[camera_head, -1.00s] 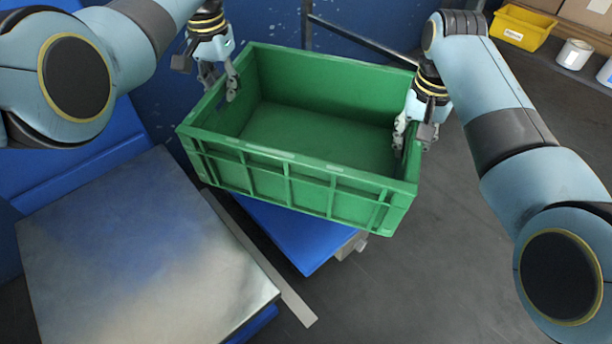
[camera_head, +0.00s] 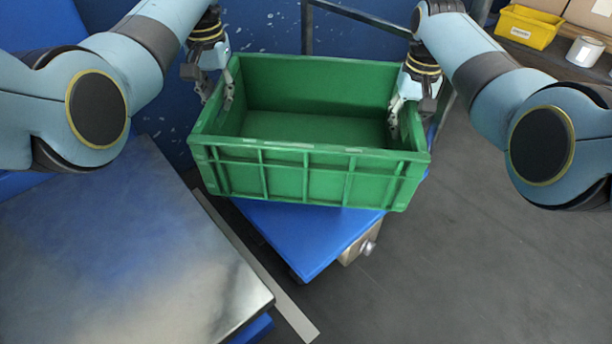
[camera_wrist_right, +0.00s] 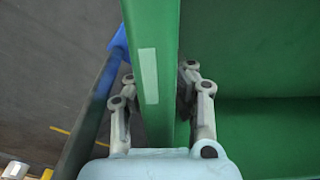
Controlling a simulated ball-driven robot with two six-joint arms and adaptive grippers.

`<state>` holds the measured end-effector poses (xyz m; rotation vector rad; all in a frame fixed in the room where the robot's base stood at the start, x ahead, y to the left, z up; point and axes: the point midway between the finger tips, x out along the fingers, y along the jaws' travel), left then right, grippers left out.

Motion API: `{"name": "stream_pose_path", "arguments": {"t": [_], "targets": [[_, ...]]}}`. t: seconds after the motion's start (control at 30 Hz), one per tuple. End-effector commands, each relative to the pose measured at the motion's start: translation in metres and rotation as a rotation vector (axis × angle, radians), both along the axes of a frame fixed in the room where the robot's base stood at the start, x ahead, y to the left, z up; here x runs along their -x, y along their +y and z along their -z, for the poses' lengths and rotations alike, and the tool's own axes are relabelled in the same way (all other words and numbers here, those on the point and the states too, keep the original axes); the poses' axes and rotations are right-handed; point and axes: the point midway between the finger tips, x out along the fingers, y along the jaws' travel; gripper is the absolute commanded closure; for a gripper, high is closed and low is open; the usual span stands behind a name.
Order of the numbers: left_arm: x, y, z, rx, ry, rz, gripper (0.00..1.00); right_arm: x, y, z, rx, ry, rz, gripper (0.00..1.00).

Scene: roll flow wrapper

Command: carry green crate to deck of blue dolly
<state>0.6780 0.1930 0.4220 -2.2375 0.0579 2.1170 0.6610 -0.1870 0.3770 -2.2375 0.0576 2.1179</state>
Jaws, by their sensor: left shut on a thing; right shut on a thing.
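The empty green crate (camera_head: 300,175) is upright over the blue deck of the dolly (camera_head: 305,235) in the head view. Whether its base touches the deck is hidden. My left gripper (camera_head: 220,95) is shut on the crate's left end wall. My right gripper (camera_head: 400,110) is shut on the right end wall. In the right wrist view, the fingers of my right gripper (camera_wrist_right: 158,95) straddle the green crate wall (camera_wrist_right: 152,60), which carries a pale label.
A metal-topped table (camera_head: 120,250) stands at the left, beside a pale floor strip (camera_head: 260,275). A dark bar (camera_head: 365,18) runs behind the crate. A yellow bin (camera_head: 528,27) and a white can (camera_head: 582,52) are at the upper right. The floor at right is clear.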

Motion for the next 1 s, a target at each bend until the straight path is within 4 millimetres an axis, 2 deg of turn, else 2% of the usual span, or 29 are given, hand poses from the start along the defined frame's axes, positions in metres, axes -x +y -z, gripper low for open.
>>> {"name": "stream_pose_path", "arguments": {"t": [0.03, 0.3, 0.77, 1.0], "targets": [[0.000, -0.001, 0.009, 0.001, 0.004, -0.005, 1.00, -0.005, 0.000, 0.008, -0.001, 0.001, -0.008, 1.00], [-0.004, 0.000, 0.016, 0.001, 0.000, -0.036, 1.00, -0.020, 0.001, 0.016, -0.001, -0.004, -0.039, 1.00], [-0.004, 0.000, 0.015, 0.001, -0.002, -0.039, 1.00, -0.022, 0.001, 0.015, -0.001, -0.005, -0.043, 1.00], [-0.005, 0.000, 0.022, 0.001, -0.002, -0.039, 1.00, -0.022, 0.001, 0.021, -0.001, -0.005, -0.043, 1.00]]}}
